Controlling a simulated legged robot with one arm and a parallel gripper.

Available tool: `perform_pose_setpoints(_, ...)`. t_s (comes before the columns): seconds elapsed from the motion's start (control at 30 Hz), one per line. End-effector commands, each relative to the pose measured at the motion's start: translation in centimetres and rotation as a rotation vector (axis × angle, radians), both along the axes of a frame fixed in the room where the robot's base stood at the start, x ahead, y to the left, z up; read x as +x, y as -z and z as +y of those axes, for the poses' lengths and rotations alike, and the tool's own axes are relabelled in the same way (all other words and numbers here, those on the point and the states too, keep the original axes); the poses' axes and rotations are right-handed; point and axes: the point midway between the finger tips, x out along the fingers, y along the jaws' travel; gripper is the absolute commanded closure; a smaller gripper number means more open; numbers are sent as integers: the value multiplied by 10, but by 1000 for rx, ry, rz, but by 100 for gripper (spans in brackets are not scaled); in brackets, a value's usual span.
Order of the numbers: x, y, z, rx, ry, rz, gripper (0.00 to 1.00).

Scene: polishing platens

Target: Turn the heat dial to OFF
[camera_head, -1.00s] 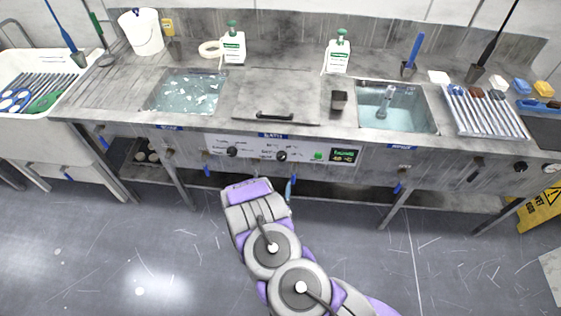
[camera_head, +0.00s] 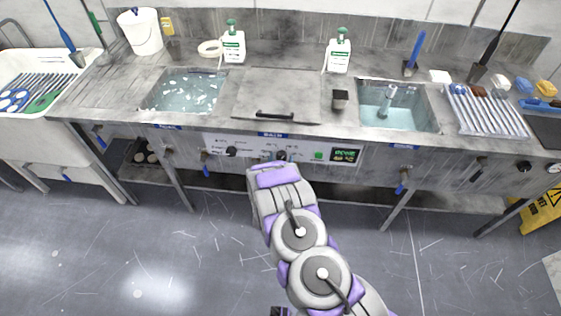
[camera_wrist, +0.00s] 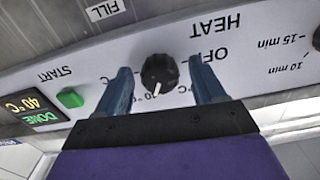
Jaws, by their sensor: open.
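The heat dial (camera_wrist: 159,73) is a black knob under the HEAT label, with OFF printed beside it. Its white pointer mark faces the gripper side in the wrist view, away from the HEAT label; the print there is partly covered. My gripper (camera_wrist: 159,66) is open, with one blue finger on each side of the dial. A gap shows between the dial and each finger. In the head view the dial (camera_head: 281,155) is just above the end of my arm, and the fingers are hidden.
A green START button (camera_wrist: 70,97) and a display (camera_wrist: 35,107) reading DONE 40 °C are left of the dial. The timer dial (camera_wrist: 316,39) is at the right edge. Above the panel in the head view are a closed lid (camera_head: 275,90) and its handle (camera_head: 274,115).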

Motion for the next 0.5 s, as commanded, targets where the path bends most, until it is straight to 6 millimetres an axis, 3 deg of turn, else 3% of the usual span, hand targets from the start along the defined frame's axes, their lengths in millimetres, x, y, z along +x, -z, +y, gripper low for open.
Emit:
perform_pose_setpoints(0.13, 0, 0, 0, 0, 0, 0, 33)
perform_pose_setpoints(0.5, 0, 0, 0, 0, -1, 0, 68)
